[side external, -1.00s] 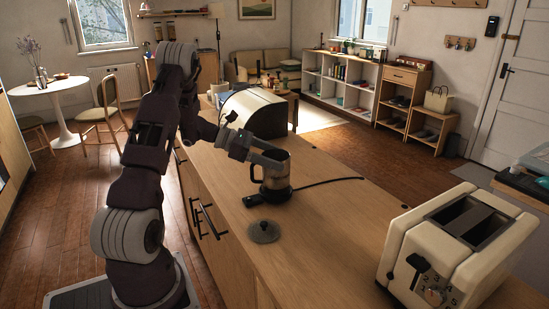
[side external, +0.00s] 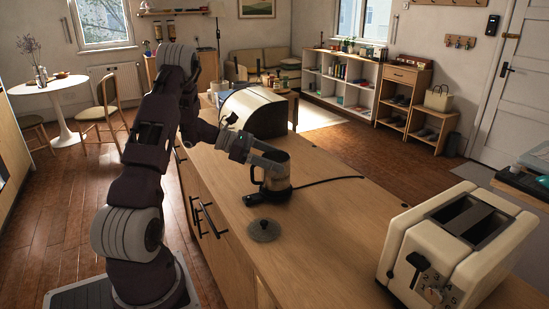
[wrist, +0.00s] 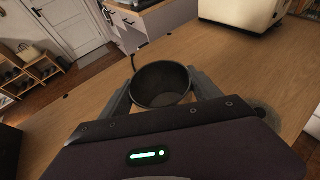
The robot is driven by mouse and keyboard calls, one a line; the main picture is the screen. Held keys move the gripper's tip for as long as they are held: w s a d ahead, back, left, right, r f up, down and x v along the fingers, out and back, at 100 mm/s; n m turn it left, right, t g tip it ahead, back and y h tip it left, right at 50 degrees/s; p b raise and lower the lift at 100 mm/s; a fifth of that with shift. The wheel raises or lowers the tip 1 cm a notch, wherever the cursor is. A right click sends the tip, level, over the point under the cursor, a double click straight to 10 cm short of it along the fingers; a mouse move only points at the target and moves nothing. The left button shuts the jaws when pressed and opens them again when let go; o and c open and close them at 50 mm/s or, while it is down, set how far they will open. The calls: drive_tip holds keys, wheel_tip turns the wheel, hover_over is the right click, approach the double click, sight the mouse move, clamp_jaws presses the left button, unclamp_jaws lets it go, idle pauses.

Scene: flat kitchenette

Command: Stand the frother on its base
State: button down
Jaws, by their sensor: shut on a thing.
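The frother (side external: 278,172) is a metal jug with a dark handle on its left side. It stands upright over its black base (side external: 252,199) on the wooden counter. Its bottom meets the base in the picture, but I cannot tell if it is fully seated. My gripper (side external: 274,161) is shut on the frother near its upper part. In the wrist view the jug's open round mouth (wrist: 162,84) shows between my two fingers, and it looks empty. The base is hidden there. A dark round lid (side external: 264,230) lies flat on the counter in front.
A black cable (side external: 330,181) runs right from the base. A cream toaster (side external: 440,250) stands at the front right. A cream bread box (side external: 250,112) stands behind my gripper. The counter between the frother and toaster is clear.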

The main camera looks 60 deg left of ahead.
drive_tip(key=shift+f, duration=0.15)
drive_tip(key=shift+c, duration=2.1)
unclamp_jaws()
drive_tip(key=v, duration=1.1)
drive_tip(key=shift+f, duration=0.1)
